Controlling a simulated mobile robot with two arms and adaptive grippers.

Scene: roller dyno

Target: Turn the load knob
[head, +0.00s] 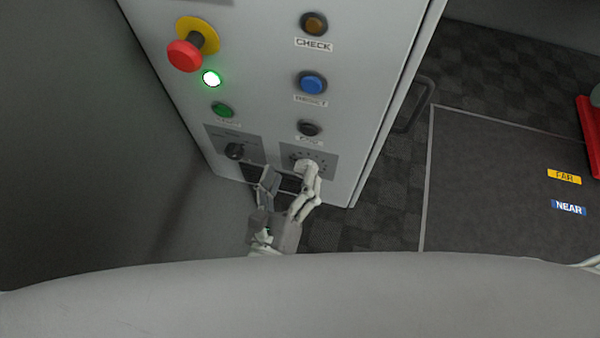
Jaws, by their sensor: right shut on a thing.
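The grey control panel (262,60) carries two dial plates low on its face. The left plate holds a black knob (234,151), which stands free. The right plate (326,158) has a ring of marks; its load knob is hidden behind a pale finger. My right gripper (288,174) reaches up from below, one finger over the right plate and the darker one beside the panel's lower edge. It is shut on the load knob, though the contact itself is covered. My left gripper is not in view.
Above the dials are a red emergency button (185,55), a lit green lamp (211,78), a green button (222,110), a blue button (312,83), an amber button (314,23) and a dark button (310,128). A handle (415,103) juts from the panel's right side. Floor signs FAR (564,177) and NEAR (568,208) lie right.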

